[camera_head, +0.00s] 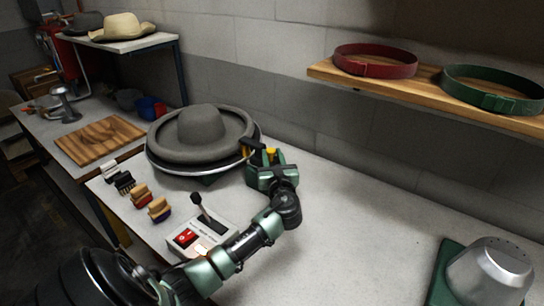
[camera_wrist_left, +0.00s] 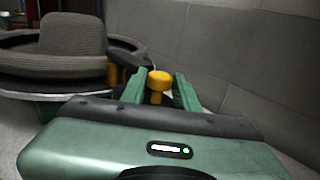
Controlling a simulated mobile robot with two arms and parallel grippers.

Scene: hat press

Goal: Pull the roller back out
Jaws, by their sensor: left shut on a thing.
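A grey felt hat (camera_head: 203,130) with a wide brim sits on a round dark press plate with a metal rim. The roller (camera_head: 250,147), with a black arm and a yellow knob, stands at the right edge of the brim. My left gripper (camera_head: 268,158) is at the roller, shut on its yellow knob (camera_wrist_left: 158,80), which shows between the green fingers in the left wrist view. The black roller arm (camera_wrist_left: 122,65) reaches left to the hat (camera_wrist_left: 60,42). Whether the roller touches the brim is unclear. My right gripper is not in view.
A control box (camera_head: 203,238) with a lever and red switch stands below the hat. Several brushes (camera_head: 142,196) lie at the left edge. A shelf (camera_head: 440,92) with red and green bands hangs upper right. A metal form (camera_head: 487,271) stands lower right. The table's middle right is clear.

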